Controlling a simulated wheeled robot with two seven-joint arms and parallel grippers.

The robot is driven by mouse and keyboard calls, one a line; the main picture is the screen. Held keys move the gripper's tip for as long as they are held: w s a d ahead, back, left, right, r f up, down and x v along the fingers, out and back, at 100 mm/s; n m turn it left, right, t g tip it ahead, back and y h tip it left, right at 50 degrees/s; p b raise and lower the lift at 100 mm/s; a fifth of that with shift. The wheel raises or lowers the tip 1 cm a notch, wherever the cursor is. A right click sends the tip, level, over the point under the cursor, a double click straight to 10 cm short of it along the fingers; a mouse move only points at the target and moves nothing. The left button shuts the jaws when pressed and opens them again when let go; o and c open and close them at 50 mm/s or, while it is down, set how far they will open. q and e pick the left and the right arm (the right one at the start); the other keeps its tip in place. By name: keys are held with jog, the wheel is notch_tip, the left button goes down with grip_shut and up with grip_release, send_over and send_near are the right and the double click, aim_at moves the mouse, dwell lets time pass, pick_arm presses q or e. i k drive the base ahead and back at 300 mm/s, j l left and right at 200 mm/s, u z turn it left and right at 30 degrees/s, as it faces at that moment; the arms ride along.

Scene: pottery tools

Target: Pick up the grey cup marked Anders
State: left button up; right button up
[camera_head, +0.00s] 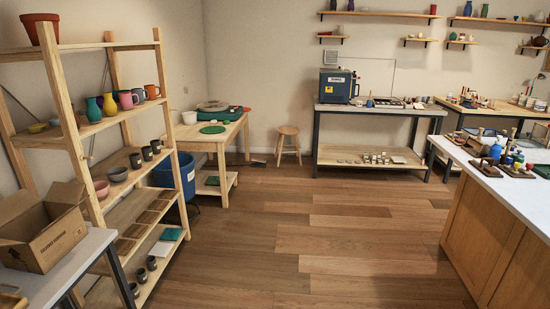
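Neither of my grippers is in view.
A cardboard box (42,238) sits on a table at front left, close to the rack. A blue bin (184,176) stands behind the rack. A white-topped counter (520,188) is at the right. The wooden floor (320,235) between is clear.

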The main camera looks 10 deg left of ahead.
aim_at(135, 160)
jog(key=i+u, duration=0.1)
jog(key=i, duration=0.8)
jog(key=i+l+u, duration=0.1)
jog(key=i, duration=0.85)
jog(key=i+l+u, duration=0.15)
jog(key=i+u, duration=0.3)
jog(key=i+l+u, duration=0.35)
jog(key=u, duration=0.15)
jog(key=i+l+u, duration=0.6)
jog(key=l+u, duration=0.35)
jog(key=i+l+u, duration=0.25)
jog(key=l, duration=0.25)
jog(key=l+u, duration=0.2)
jog(key=l, duration=0.3)
